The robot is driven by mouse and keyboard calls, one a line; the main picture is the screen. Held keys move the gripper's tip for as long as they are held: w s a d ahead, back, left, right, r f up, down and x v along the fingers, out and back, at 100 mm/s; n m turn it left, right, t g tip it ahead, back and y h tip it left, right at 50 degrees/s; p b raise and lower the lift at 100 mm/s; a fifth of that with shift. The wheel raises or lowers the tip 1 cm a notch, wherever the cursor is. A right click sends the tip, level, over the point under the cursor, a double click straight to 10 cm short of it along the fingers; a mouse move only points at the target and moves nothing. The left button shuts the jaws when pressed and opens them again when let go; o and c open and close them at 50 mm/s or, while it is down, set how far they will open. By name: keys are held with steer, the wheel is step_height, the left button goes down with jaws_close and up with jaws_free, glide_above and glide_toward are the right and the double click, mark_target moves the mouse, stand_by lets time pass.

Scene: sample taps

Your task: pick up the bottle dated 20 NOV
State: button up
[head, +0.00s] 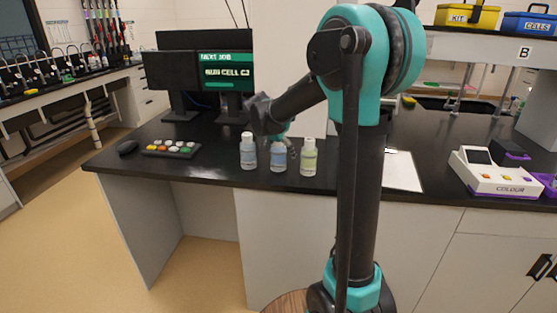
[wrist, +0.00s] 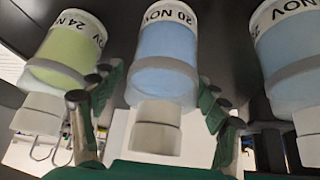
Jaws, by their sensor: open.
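The bottle dated 20 NOV (wrist: 165,52), with blue liquid and a white cap, is in the middle of the wrist view; in the head view it is the middle bottle (head: 278,157) on the black bench. My gripper (wrist: 160,90) is open, with one finger on each side of this bottle and gaps visible between. In the head view my gripper (head: 284,140) is at the bottle's upper part, partly hidden by my arm. A green bottle dated 24 NOV (wrist: 68,50) is to the left in the wrist view. Another blue bottle (wrist: 287,58) is to the right, its NOV date cut off.
The neighbouring bottles stand close, the blue one (head: 248,152) left and the green one (head: 309,158) right in the head view. A button panel (head: 171,149), mouse (head: 128,147) and monitors (head: 226,73) are left. A white colour meter (head: 494,172) is right.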

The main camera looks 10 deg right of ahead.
steer(key=c, duration=1.5)
steer(key=shift+r, duration=0.1)
steer(key=shift+c, duration=0.2)
